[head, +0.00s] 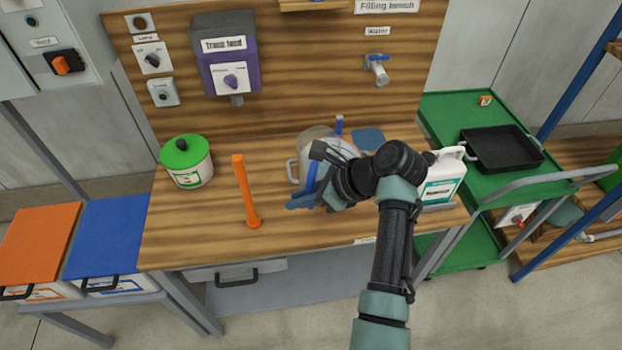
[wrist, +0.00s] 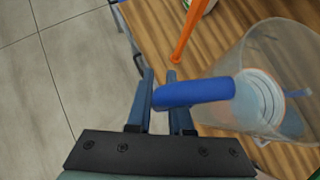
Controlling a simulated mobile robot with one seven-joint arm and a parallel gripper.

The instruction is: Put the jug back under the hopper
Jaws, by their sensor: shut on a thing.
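The jug is a clear cylinder with a thick blue handle; its wall (wrist: 222,75) fills the right of the wrist view. In the head view its clear body (head: 318,134) is partly hidden behind my wrist, over the middle of the bench. My gripper (head: 312,193) is shut on the blue handle, which lies between the fingers in the wrist view (wrist: 160,76). I cannot tell whether the jug touches the bench. The purple hopper (head: 221,55), labelled "Trace feed", hangs on the back board, left of the jug, with its outlet above the bench.
A green-lidded tub (head: 187,165) is further left. A white jerrycan (head: 445,180) stands right of my wrist. The bench (head: 205,225) is bare at front left. A water tap (head: 377,68) is on the board.

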